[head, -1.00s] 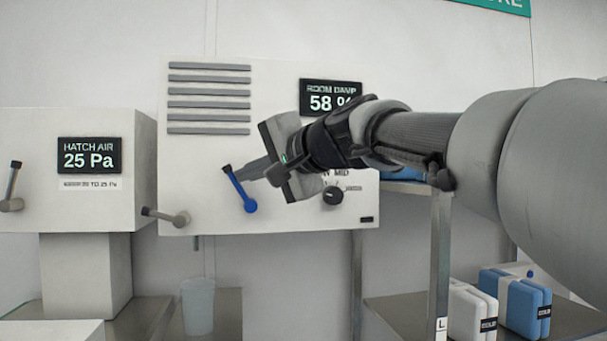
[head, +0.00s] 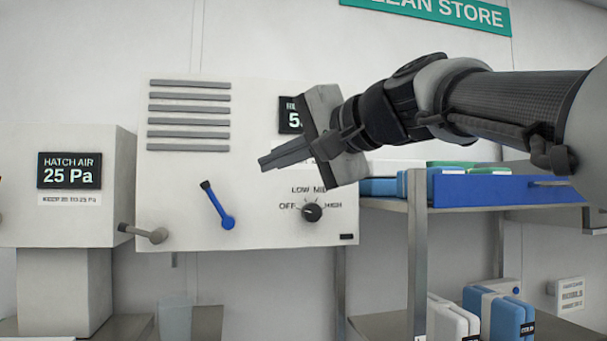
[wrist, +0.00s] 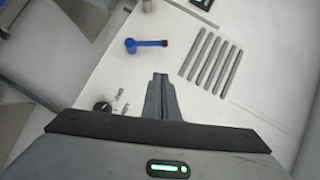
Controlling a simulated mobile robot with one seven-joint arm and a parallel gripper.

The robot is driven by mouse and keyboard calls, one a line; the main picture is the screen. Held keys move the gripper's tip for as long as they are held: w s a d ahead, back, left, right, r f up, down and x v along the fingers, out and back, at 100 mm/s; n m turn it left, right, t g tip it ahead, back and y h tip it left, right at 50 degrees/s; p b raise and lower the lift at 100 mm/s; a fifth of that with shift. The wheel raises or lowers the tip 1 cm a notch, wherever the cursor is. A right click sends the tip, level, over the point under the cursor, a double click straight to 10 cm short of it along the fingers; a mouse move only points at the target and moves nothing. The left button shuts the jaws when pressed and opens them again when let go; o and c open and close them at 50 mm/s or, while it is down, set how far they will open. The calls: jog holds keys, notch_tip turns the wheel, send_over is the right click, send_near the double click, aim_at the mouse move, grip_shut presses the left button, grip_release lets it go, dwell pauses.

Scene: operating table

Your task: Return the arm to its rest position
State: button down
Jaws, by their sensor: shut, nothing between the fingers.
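My gripper (head: 286,158) is shut and empty, raised in front of the white panel box (head: 260,226) in the head view. My arm reaches in from the right edge. The fingers point left and slightly down, apart from the blue lever (head: 218,205) and above the black dial (head: 312,212). In the wrist view the closed fingers (wrist: 160,92) point up the picture toward the panel, with the blue lever (wrist: 146,44) beyond them. My gripper hides part of the room display (head: 288,113).
A HATCH AIR box (head: 69,171) reading 25 Pa stands left, with a grey lever (head: 145,234). Shelving (head: 418,265) at right holds blue and white packs (head: 500,310), with a blue strip (head: 490,190) along its upper level. A green sign (head: 440,12) hangs above.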

jog(key=s+d+f+n+g+h, duration=0.1)
jog(key=s+d+f+h, duration=0.2)
jog(key=f, duration=1)
jog(key=s+d+f+n+g+h, duration=0.2)
jog(key=s+d+f+h, duration=0.2)
jog(key=s+d+f, duration=0.6)
jog(key=s+d+f+n+g+h, duration=0.2)
jog(key=s+d+f+h, duration=0.2)
jog(key=f, duration=1.4)
jog(key=s+d+p, duration=0.1)
jog(key=s+d, duration=0.2)
jog(key=shift+f, duration=0.25)
